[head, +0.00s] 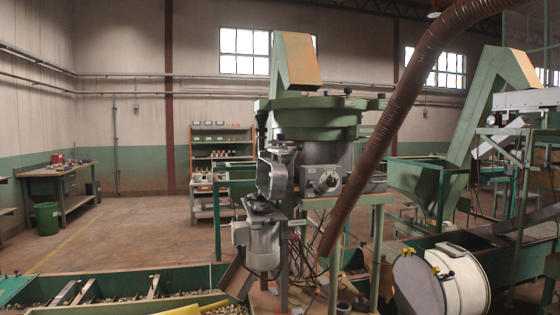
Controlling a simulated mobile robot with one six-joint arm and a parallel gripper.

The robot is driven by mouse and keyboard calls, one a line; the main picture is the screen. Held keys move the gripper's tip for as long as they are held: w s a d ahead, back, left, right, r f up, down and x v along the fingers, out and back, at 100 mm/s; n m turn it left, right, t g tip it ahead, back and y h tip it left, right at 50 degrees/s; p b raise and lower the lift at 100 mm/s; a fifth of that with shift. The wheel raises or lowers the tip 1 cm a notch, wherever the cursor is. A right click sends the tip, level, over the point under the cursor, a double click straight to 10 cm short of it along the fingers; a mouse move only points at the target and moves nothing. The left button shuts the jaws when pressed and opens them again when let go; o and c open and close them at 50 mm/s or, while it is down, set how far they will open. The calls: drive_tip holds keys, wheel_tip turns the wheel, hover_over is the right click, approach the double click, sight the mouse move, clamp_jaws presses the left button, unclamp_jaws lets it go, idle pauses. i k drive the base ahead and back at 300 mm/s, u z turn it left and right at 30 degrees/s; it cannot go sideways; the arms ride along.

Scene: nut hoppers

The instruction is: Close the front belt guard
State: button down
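The hopper machine (318,132) stands in the middle of the head view, with a green bowl on top and a grey body below. A grey, rounded metal cover (275,176), which looks like the front belt guard, stands upright on its front left side. Dark pulley-like parts (262,207) show below the cover, above a pale motor (260,244). The cover appears swung away from these parts, but its hinge and latch are too small to make out. My gripper is not in view.
A thick brown hose (385,130) crosses in front of the machine's right side. Green troughs of nuts (110,285) line the lower left. Open floor (120,232) lies behind, towards a workbench (60,185) and shelves (222,140).

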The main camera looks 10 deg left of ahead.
sight(272, 175)
drive_tip(key=u, duration=0.1)
drive_tip(key=i, duration=1.1)
drive_tip(key=u, duration=0.55)
